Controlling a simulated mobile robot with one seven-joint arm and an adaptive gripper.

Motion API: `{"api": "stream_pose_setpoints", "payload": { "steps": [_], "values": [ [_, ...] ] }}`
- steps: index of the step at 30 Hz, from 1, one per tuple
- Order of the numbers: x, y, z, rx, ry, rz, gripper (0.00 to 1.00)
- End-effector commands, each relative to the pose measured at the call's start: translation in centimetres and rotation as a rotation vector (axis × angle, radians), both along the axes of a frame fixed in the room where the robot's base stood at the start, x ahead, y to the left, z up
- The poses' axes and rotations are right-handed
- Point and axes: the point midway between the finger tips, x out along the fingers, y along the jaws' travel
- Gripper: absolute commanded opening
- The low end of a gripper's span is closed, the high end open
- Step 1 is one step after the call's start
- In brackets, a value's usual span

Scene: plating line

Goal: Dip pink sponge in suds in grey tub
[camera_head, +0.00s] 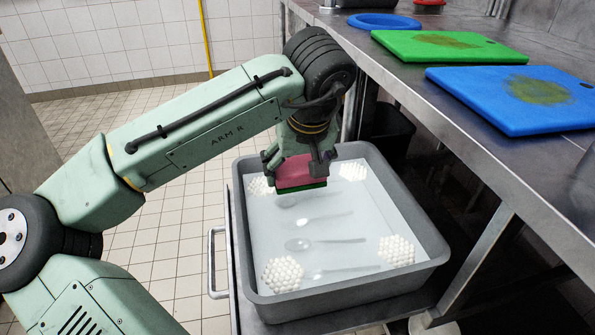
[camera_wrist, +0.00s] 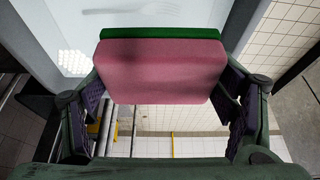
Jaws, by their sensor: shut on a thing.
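The pink sponge (camera_head: 298,170) has a green scouring layer on its lower side. My gripper (camera_head: 299,163) is shut on it and holds it above the far part of the grey tub (camera_head: 240,255). In the wrist view the sponge (camera_wrist: 160,70) sits between the two fingers of my gripper (camera_wrist: 162,95). The tub holds pale, clear-looking liquid (camera_head: 325,225) with several white clusters of suds (camera_head: 283,273) near its corners. Several spoon- or fork-like utensils (camera_head: 315,244) show under the surface. The head view does not clearly show whether the sponge touches the liquid.
A steel counter (camera_head: 430,105) runs along the right, above the tub. On it lie a stained green board (camera_head: 400,42), a stained blue board (camera_head: 480,95) and a blue ring-like dish (camera_head: 385,20). The tub stands on a steel surface with a handle (camera_head: 213,265). Tiled floor is open at left.

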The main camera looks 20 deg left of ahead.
Motion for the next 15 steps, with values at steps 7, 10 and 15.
{"api": "stream_pose_setpoints", "payload": {
  "steps": [7, 10, 15],
  "values": [
    [0.0, 0.1, -2.2, 0.001, 0.002, 0.003, 0.56],
    [0.0, 0.1, -3.2, 0.002, 0.001, 0.003, 0.56],
    [-0.1, 0.1, -4.9, 0.001, 0.002, 0.004, 0.56]
  ]
}}
